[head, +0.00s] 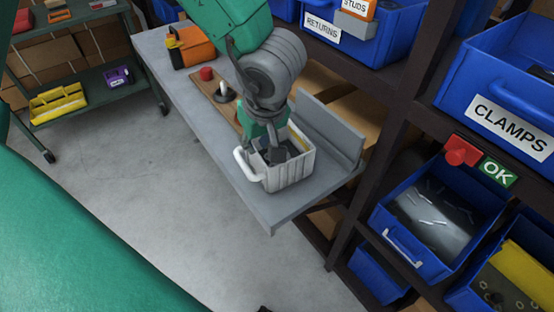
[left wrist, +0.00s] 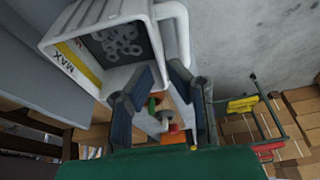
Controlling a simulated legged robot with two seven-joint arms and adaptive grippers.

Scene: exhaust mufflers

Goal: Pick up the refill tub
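The refill tub (head: 291,172) is a white ribbed box with a handle on its left, standing upright near the front end of the grey bench. In the left wrist view the tub (left wrist: 163,52) shows a yellow label reading MAX and grey ring-shaped parts inside. My left gripper (head: 276,152) reaches down over the tub's opening and hides part of its inside. In the left wrist view the dark fingers of the gripper (left wrist: 165,78) are apart, close to the tub's rim and handle. I cannot tell whether they touch it. My right gripper is not in view.
The grey bench (head: 185,88) holds a red button (head: 207,73), a small grey-based object (head: 224,93) and an orange case (head: 193,46). A grey upright panel (head: 328,130) stands right of the tub. Shelves with blue bins (head: 505,110) are on the right.

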